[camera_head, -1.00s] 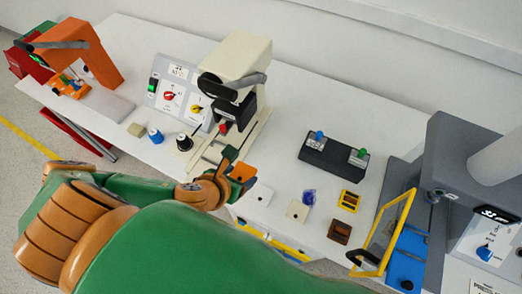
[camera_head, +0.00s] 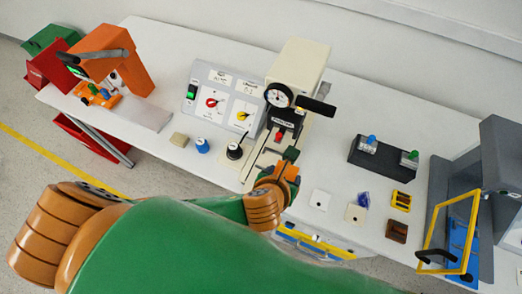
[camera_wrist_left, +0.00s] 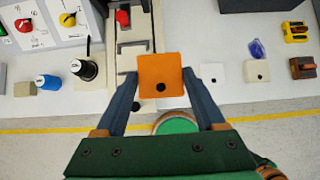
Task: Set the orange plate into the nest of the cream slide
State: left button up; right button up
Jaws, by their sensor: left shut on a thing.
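The orange plate (camera_wrist_left: 160,72) has a dark round hole and sits between the two fingers of my left gripper (camera_wrist_left: 161,80), which is shut on it. In the head view the left gripper (camera_head: 287,166) holds the plate at the front of the cream press. The cream slide (camera_head: 254,163) runs forward from under the press and also shows in the wrist view (camera_wrist_left: 129,60). The plate overlaps the slide's right side in the wrist view, and I cannot tell whether they touch. The nest is not clearly visible. My right gripper is not in view.
A red knob (camera_head: 279,136) is under the press head. Black (camera_head: 234,152) and blue (camera_head: 202,146) knobs stand left of the slide. White (camera_head: 320,199) and cream (camera_head: 355,213) plates lie to the right. A yellow-framed guard (camera_head: 452,232) stands at far right.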

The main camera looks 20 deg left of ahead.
pick_arm(q)
jog(key=w+a+f, duration=0.4)
jog(key=f, duration=0.1)
jog(key=w+a+f, duration=0.2)
jog(key=w, duration=0.1)
jog(key=shift+w+f+b, duration=0.1)
jog(key=shift+f+b, duration=0.2)
jog(key=shift+b, duration=0.05)
notch_tip(320, 180, down, 3)
jog(key=shift+w+a, duration=0.1)
jog(key=shift+w, duration=0.05)
jog(key=shift+f, duration=0.3)
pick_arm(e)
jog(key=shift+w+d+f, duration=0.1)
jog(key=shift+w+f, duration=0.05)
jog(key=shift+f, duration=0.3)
